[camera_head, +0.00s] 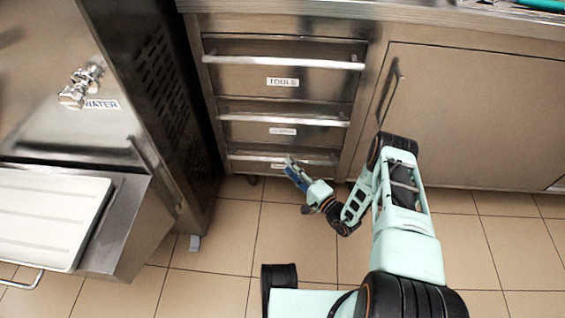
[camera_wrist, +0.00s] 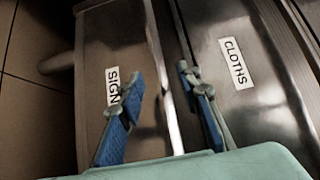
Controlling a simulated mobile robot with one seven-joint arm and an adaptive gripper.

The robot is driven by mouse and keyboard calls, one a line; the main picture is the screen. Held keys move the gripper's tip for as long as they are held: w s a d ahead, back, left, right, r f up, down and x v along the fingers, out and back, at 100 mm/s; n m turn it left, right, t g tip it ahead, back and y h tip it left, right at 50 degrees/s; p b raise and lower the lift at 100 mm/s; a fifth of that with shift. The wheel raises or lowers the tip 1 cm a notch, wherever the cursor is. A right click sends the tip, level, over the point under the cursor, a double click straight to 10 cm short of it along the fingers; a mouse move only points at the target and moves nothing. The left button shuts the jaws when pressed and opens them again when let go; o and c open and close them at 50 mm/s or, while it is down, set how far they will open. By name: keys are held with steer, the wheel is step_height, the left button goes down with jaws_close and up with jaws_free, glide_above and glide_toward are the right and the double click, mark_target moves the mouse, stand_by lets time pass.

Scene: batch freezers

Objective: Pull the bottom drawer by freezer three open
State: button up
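The bottom drawer (camera_head: 245,166) is the lowest of three steel drawers and looks closed. Its label, partly covered by a finger, reads "SIGN..." in the wrist view (camera_wrist: 112,82). Its bar handle (camera_head: 250,157) runs across the front. In the wrist view the bar (camera_wrist: 159,65) passes between my two blue fingers. My gripper (camera_head: 290,165) is open, at the middle of this handle. It also shows in the wrist view (camera_wrist: 160,83), with one finger on each side of the bar and visible gaps. Depth between fingertips and bar is hard to tell.
The middle drawer, labelled "CLOTHS" (camera_wrist: 235,62), and the top drawer, labelled "TOOLS" (camera_head: 282,82), are closed above. A freezer with a dark vented side (camera_head: 165,80) stands at left. A cabinet door (camera_head: 480,115) is at right. The tiled floor (camera_head: 220,260) in front is clear.

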mark_target(282, 159)
steer(key=b+x, duration=0.1)
steer(key=x, duration=0.4)
jaws_close()
stand_by(0.3)
